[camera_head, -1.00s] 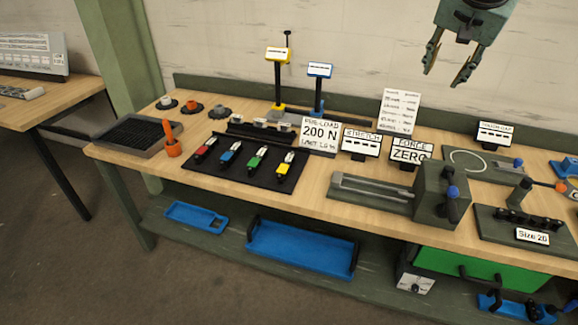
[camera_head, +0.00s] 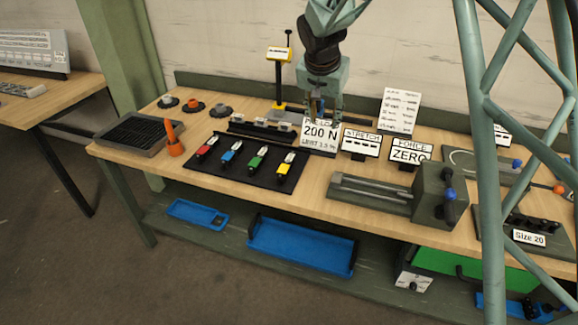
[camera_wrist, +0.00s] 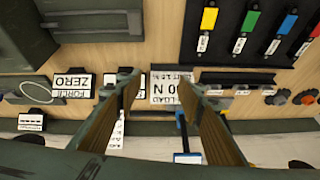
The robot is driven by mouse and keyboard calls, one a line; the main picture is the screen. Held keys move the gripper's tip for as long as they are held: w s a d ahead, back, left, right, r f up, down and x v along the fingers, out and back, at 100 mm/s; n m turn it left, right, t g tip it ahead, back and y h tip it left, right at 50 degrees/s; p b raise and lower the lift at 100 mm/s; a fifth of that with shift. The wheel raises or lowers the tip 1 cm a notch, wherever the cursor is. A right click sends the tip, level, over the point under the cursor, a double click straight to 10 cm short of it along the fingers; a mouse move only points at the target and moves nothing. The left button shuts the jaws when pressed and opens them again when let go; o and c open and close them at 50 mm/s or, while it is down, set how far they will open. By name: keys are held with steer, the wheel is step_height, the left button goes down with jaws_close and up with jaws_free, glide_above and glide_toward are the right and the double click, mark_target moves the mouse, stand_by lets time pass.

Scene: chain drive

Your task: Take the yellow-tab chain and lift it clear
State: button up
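The yellow-tab chain (camera_head: 283,169) lies at the right end of a row on a dark mat (camera_head: 225,172). Its yellow tab also shows at the top of the wrist view (camera_wrist: 209,18). My gripper (camera_head: 322,108) is over the back of the bench, behind and to the right of the yellow tab, and apart from it. In the wrist view my gripper (camera_wrist: 160,88) has its two fingers spread wide with nothing held between them. The chain links are too small to make out.
Red, blue and green (camera_head: 256,160) tabbed pieces lie left of the yellow one. The PRE-LOAD sign (camera_head: 320,134) stands close to my gripper, near the STRETCH (camera_head: 361,141) and FORCE signs (camera_head: 409,150). A yellow-based post (camera_head: 279,80) stands behind. A grey fixture (camera_head: 434,193) is to the right.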

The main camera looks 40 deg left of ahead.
steer(key=s+a+f+n+p, duration=0.1)
steer(key=s+a+f, duration=0.7)
steer(key=a+f, duration=0.2)
steer(key=shift+a+f, duration=0.15)
steer(key=shift+a, duration=0.55)
glide_above(287, 163)
steer(key=s+d, duration=0.1)
steer(key=s, duration=0.2)
steer(key=shift+g, duration=0.3)
steer(key=shift+w+f, duration=0.15)
steer(key=shift+f, duration=3.85)
steer(key=shift+f, duration=0.15)
steer(key=shift+b+x, duration=0.4)
steer(key=shift+x, duration=2.05)
steer(key=shift+w, duration=0.1)
